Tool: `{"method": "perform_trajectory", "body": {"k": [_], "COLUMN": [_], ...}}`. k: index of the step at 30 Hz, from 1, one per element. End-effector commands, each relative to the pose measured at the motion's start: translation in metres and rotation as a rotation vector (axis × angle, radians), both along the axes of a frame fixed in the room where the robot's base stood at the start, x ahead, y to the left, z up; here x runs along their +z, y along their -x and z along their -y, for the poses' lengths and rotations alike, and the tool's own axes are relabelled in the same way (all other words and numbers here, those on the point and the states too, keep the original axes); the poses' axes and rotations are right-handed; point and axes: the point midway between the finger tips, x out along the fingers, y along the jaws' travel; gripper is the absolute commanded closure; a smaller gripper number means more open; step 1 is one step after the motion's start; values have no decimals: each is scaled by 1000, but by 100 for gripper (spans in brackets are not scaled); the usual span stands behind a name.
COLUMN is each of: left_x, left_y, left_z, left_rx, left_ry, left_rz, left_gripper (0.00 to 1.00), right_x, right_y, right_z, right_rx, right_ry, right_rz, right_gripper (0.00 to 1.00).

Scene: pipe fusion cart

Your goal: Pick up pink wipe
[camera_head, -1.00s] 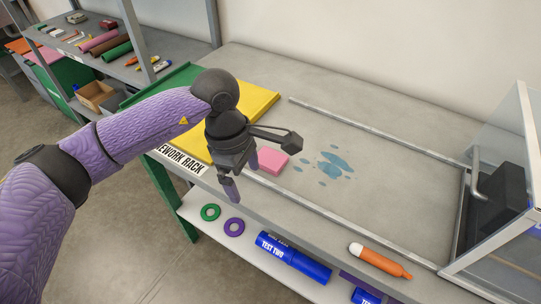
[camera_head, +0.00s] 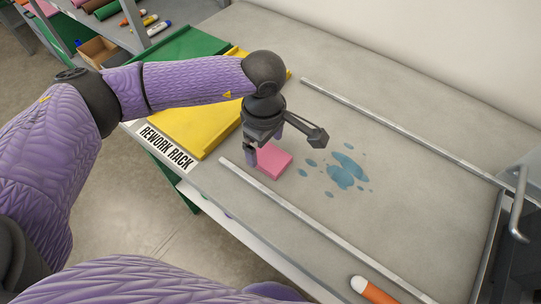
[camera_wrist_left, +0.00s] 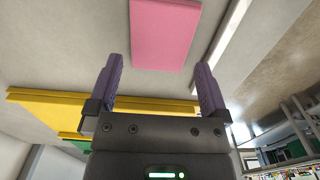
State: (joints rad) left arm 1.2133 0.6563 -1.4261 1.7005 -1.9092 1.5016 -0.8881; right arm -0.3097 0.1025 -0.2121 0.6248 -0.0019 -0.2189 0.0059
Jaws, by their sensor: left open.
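The pink wipe (camera_head: 275,164) is a flat, square-cornered pad on the grey worktop, left of a blue liquid spill (camera_head: 346,170). My left gripper (camera_head: 265,151) points down at the wipe's left rear side, open and empty, and partly hides it. In the left wrist view the wipe (camera_wrist_left: 165,30) lies beyond the two spread fingertips of the left gripper (camera_wrist_left: 160,67), roughly centred between them. Nothing is between the fingers. My right gripper is not in view.
Metal rails (camera_head: 320,229) run along the worktop's front and back (camera_head: 400,128). A yellow tray (camera_head: 190,127) and a green one (camera_head: 180,50) lie to the left, by the "REWORK RACK" label (camera_head: 166,147). An orange marker (camera_head: 373,291) lies at the front.

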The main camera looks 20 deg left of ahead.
Motion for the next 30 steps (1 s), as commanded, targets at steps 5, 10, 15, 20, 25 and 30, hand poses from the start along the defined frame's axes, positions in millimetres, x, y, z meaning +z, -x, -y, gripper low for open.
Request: {"method": "perform_trajectory", "body": {"k": [5, 10, 15, 20, 25, 30], "left_x": [-25, -24, -24, -24, -24, -4], "left_y": [0, 0, 0, 0, 0, -1], "left_z": [-1, -1, -1, -1, -1, -1], "left_rx": [1, 1, 1, 1, 1, 1], "left_ry": [0, 0, 0, 0, 0, 1], "left_rz": [-1, 0, 0, 0, 0, 4], "left_gripper": [0, 0, 30, 64, 68, 68], "right_x": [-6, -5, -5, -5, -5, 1], "right_y": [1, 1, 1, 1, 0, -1], "right_z": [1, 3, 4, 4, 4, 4], "right_rx": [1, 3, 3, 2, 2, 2], "right_ry": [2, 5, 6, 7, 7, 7], "right_rz": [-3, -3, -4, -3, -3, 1], "right_gripper": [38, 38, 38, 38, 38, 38]}}
